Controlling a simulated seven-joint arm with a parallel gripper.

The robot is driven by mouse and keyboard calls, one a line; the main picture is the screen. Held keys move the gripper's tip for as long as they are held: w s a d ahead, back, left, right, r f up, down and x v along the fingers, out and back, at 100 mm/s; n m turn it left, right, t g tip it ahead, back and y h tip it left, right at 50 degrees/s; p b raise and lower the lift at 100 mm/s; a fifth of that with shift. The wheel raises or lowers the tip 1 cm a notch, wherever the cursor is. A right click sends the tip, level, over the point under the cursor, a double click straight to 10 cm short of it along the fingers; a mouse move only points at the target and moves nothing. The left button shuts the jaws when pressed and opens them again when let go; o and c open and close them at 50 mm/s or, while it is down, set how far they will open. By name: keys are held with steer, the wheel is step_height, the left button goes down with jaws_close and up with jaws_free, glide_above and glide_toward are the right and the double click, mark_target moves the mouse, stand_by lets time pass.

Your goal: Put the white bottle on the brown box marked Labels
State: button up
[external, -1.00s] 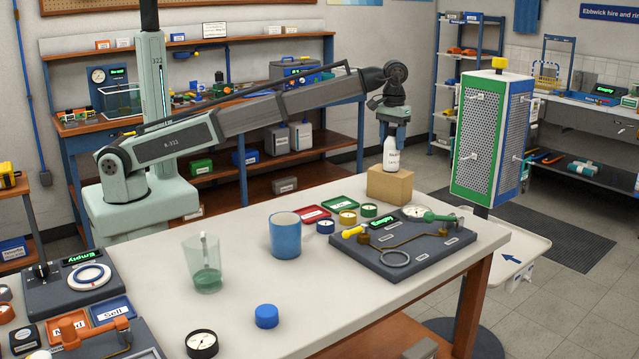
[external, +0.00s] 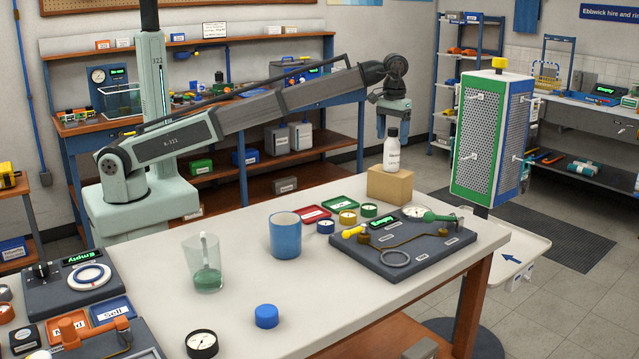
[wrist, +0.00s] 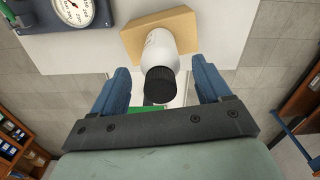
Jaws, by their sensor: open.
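The white bottle (external: 391,153) with a black cap stands upright on top of the brown box (external: 390,186) at the far right end of the white table. No marking on the box is readable from here. My gripper (external: 393,122) is above and behind the bottle, with its blue fingers apart. In the wrist view, the bottle (wrist: 162,55) stands on the box (wrist: 188,24), its black cap toward my gripper (wrist: 160,85). The open fingers lie to either side of the cap, with gaps between.
A dark panel (external: 455,252) with gauges lies in front of the box. Green (external: 340,203) and red (external: 311,214) trays, a blue mug (external: 285,236) and a glass (external: 202,262) stand to the left. A perforated green and blue tower (external: 490,140) rises to the right.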

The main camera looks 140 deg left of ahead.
step_height(320, 180, up, 10)
steer(key=shift+r, duration=0.1)
stand_by(0.5)
